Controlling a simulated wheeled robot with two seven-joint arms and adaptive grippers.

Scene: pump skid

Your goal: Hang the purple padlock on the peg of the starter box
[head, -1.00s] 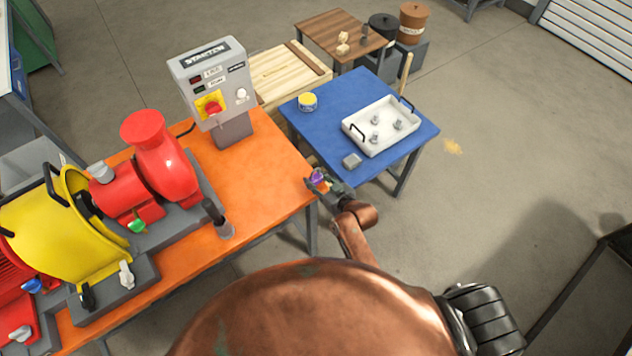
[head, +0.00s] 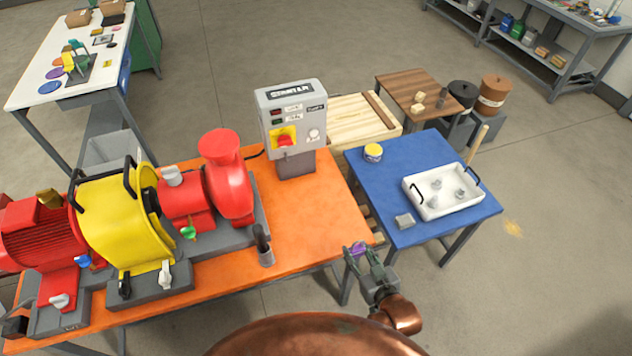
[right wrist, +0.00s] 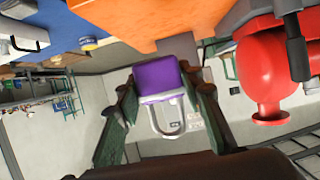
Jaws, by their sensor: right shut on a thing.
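The purple padlock (right wrist: 158,76) is held between the fingers of my right gripper (right wrist: 160,100) in the right wrist view, its silver shackle pointing down in that picture. In the head view the right gripper (head: 362,258) is near the orange bench's right front corner, with the purple padlock (head: 357,248) small at its tips. The grey starter box (head: 292,118) stands at the back of the orange bench, with a red knob on a yellow plate and a white round part beside it. Its peg is too small to make out. My left gripper is out of view.
The orange bench (head: 318,222) carries a red and yellow pump set (head: 120,225) on its left. A blue table (head: 385,190) with a white tray (head: 440,205) stands to the right. A grey handle part (head: 265,248) stands upright near the bench's front edge.

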